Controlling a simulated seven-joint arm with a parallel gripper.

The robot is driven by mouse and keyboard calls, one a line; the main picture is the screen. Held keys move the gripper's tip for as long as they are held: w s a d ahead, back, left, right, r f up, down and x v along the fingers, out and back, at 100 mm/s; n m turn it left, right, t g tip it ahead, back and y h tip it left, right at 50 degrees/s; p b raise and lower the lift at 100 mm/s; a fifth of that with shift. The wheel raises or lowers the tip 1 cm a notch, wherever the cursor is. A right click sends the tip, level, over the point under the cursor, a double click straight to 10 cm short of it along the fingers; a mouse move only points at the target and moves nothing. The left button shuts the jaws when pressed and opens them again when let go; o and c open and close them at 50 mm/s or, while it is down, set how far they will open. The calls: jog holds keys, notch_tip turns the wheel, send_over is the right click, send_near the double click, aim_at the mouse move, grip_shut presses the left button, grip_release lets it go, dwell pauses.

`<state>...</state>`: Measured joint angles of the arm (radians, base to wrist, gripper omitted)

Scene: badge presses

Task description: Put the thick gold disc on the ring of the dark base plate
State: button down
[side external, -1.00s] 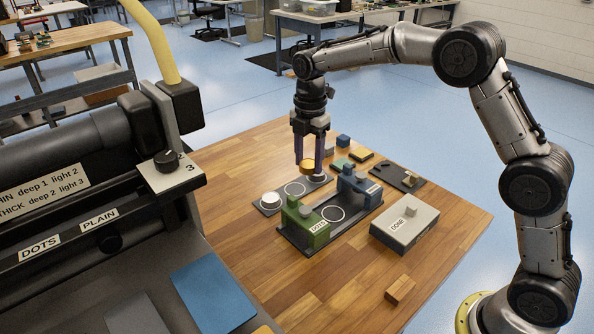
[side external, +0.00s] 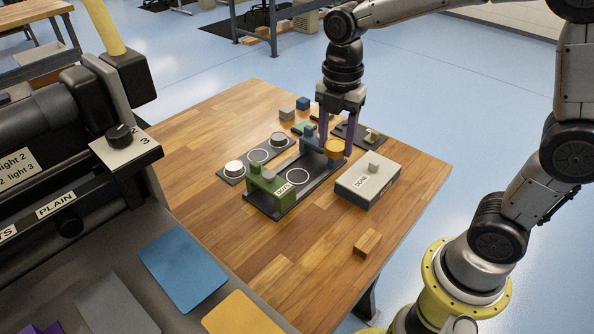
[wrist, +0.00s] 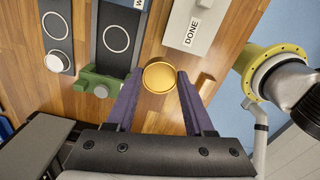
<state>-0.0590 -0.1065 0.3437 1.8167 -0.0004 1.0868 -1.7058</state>
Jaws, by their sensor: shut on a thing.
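The thick gold disc (side external: 335,150) is held flat between the fingers of my gripper (side external: 336,142), and it also shows between the fingertips in the wrist view (wrist: 160,77). In the side view it appears beside the blue press block (side external: 314,143), above the work. The dark base plate (side external: 313,177) carries a green press block (side external: 264,182) marked DOTS, the blue block, and a bare white ring (side external: 293,175) between them. In the wrist view the ring (wrist: 116,39) lies up and left of the disc. The disc's exact height is unclear.
A second dark plate (side external: 246,163) lies left of the base plate, with a white disc (side external: 234,168), a bare ring and a grey disc (side external: 279,140). A grey DONE box (side external: 367,182) stands to the right. A wooden block (side external: 367,242) lies in front. Open tabletop surrounds these.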

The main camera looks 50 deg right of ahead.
jog(key=s, duration=0.4)
send_over(298, 176)
jog(key=s, duration=0.1)
notch_tip(298, 176, down, 7)
jog(key=shift+s+f, duration=0.1)
jog(key=shift+s, duration=0.05)
jog(key=shift+w+a+f, duration=0.1)
jog(key=shift+w+f, duration=0.45)
jog(key=shift+f, duration=0.05)
jog(key=shift+w+f, duration=0.1)
jog(key=shift+f, duration=1.55)
